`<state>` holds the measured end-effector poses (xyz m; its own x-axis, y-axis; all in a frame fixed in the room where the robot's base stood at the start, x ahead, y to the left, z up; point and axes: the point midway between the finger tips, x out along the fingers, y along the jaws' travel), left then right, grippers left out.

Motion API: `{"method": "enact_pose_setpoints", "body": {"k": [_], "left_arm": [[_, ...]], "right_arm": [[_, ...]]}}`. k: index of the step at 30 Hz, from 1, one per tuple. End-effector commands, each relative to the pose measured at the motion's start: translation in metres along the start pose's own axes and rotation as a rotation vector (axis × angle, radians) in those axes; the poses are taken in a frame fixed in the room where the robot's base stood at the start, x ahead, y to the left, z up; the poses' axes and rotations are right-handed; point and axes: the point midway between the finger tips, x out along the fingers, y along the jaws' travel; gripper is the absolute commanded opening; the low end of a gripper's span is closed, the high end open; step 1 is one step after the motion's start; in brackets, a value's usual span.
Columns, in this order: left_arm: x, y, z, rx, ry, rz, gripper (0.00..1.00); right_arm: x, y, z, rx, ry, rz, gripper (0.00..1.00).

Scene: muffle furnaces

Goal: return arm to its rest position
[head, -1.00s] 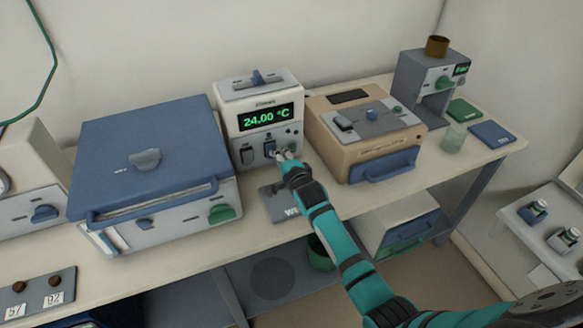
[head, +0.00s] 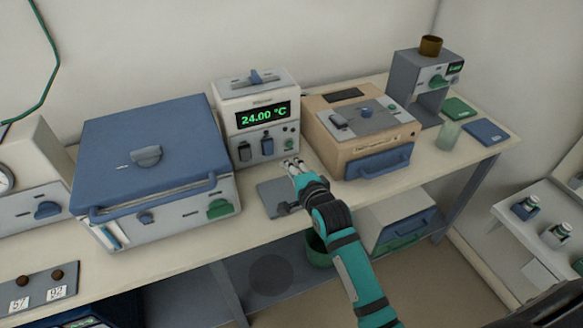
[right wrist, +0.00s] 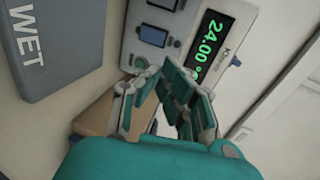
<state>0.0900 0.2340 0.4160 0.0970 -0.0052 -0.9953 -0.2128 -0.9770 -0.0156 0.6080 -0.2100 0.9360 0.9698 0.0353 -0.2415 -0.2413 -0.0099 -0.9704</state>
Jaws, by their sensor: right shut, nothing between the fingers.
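My right arm comes in from the lower right in the head view. Its gripper (head: 292,164) is shut and empty, in front of the controller box (head: 258,121) with the green 24.00 °C display, and apart from its switches. In the right wrist view the gripper (right wrist: 170,78) shows with its fingers towards the same controller box (right wrist: 150,38). The grey pad marked WET (head: 272,198) lies on the bench, partly hidden by the gripper; it also shows in the right wrist view (right wrist: 55,45). My left gripper is not in view.
A blue-lidded furnace (head: 150,160) stands left of the controller and a tan furnace (head: 360,130) right of it. A lower shelf holds another box (head: 400,218).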

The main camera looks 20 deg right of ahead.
Motion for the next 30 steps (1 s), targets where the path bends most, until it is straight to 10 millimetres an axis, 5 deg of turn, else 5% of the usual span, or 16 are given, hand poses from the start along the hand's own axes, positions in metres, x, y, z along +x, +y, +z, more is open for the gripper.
{"method": "enact_pose_setpoints", "body": {"k": [17,20,24,30], "left_arm": [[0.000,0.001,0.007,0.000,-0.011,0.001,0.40],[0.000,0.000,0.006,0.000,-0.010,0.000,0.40],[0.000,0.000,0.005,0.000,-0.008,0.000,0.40],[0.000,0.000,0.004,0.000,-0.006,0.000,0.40]], "right_arm": [[-0.010,0.013,0.001,-0.071,-0.005,0.045,0.00],[-0.036,0.043,0.003,-0.260,-0.033,0.160,0.00],[-0.103,0.099,0.009,-0.661,-0.160,0.388,0.00],[-0.181,0.142,0.014,-1.056,-0.386,0.581,0.00]]}}
